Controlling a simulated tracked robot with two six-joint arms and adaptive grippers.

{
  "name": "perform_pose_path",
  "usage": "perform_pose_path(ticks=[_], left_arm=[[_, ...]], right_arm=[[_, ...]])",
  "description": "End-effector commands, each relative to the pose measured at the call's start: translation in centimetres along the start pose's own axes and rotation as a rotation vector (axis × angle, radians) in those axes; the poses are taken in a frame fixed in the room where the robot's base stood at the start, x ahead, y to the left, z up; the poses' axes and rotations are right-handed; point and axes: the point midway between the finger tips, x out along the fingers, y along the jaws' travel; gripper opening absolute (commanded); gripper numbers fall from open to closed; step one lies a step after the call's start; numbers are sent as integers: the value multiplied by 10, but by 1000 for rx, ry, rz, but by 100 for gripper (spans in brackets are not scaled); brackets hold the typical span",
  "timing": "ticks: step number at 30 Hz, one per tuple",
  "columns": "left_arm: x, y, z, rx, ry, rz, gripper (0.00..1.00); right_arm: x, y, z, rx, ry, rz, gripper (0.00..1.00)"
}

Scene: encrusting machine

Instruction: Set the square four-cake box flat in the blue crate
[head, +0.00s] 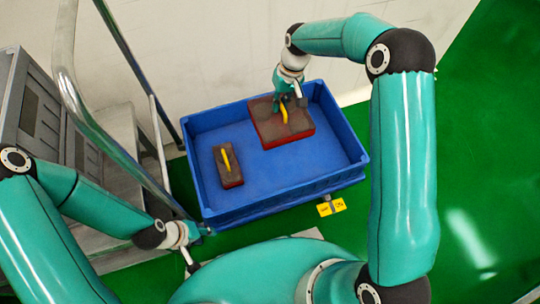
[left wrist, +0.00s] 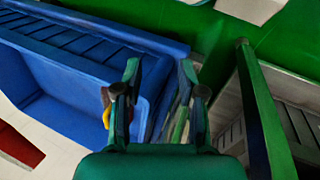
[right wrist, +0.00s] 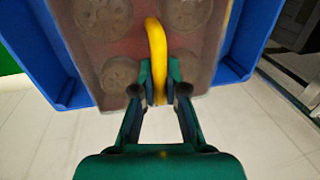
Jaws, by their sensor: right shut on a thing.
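The square four-cake box (head: 272,131) has a red base, a brownish see-through lid and a yellow strap handle. It is in the far right part of the blue crate (head: 290,207) and looks roughly level; I cannot tell whether it touches the floor. My right gripper (head: 288,99) is shut on its yellow handle from above. In the right wrist view the fingers (right wrist: 160,82) pinch the handle, and round cakes (right wrist: 120,75) show through the lid. My left gripper (left wrist: 160,75) is open and empty, outside the crate's near left corner.
A smaller oblong box (head: 229,174) with a yellow handle lies in the crate's left part. Crate floor is bare in the middle and near right. A metal rail (head: 110,130) and grey steps (head: 122,135) stand at left. A yellow tag (head: 331,206) is by the crate's front.

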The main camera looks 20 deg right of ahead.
Motion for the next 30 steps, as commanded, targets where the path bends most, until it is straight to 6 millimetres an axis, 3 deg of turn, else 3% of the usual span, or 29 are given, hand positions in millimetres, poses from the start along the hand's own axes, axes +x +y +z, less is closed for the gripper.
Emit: perform_pose_path(ticks=[7,15,21,30], left_arm=[[16,-6,0,0,0,0,40],[37,-13,0,0,0,0,40],[48,-18,0,0,0,0,40],[54,-20,0,0,0,0,40]], right_arm=[[35,10,0,5,-1,-1,0],[106,26,1,10,-1,-1,0],[147,35,1,11,3,-1,0],[168,40,1,12,4,-1,0]])
